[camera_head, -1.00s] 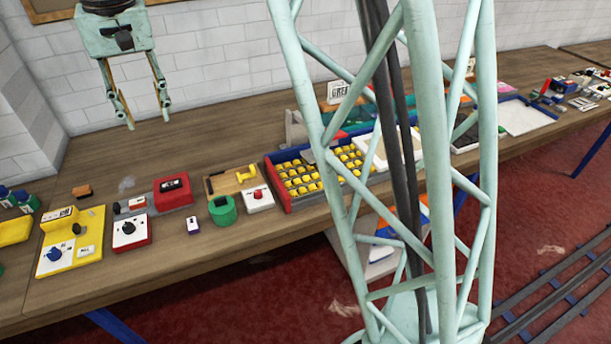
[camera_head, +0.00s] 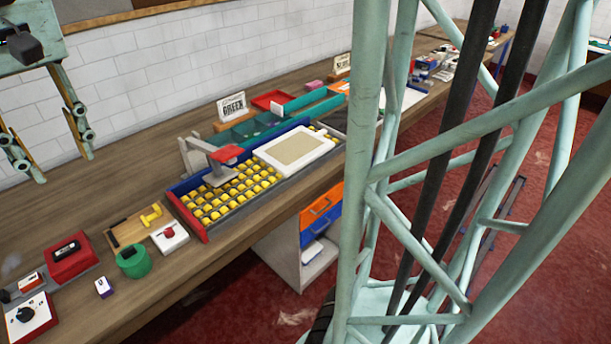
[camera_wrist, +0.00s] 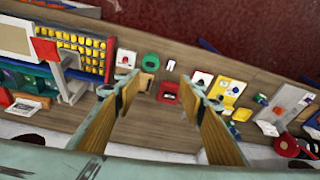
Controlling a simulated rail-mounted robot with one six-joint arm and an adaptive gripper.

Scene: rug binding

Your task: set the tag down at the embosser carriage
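My gripper (camera_head: 63,167) hangs above the bench at the left of the head view. In the wrist view its two fingers (camera_wrist: 160,92) stand wide apart with nothing between them. A small white and purple block (camera_head: 103,287), possibly the tag, stands on the bench near its front edge; a small pale piece (camera_wrist: 171,65) in the wrist view may be the same one. I cannot tell for sure which machine is the embosser. A red box on a grey base (camera_head: 72,258) is at lower left.
The wooden bench (camera_head: 128,190) runs along the white brick wall. A green round pot (camera_head: 133,262) and a white box with a red knob (camera_head: 170,236) stand near the white and purple block. My lattice column blocks much of the right side.

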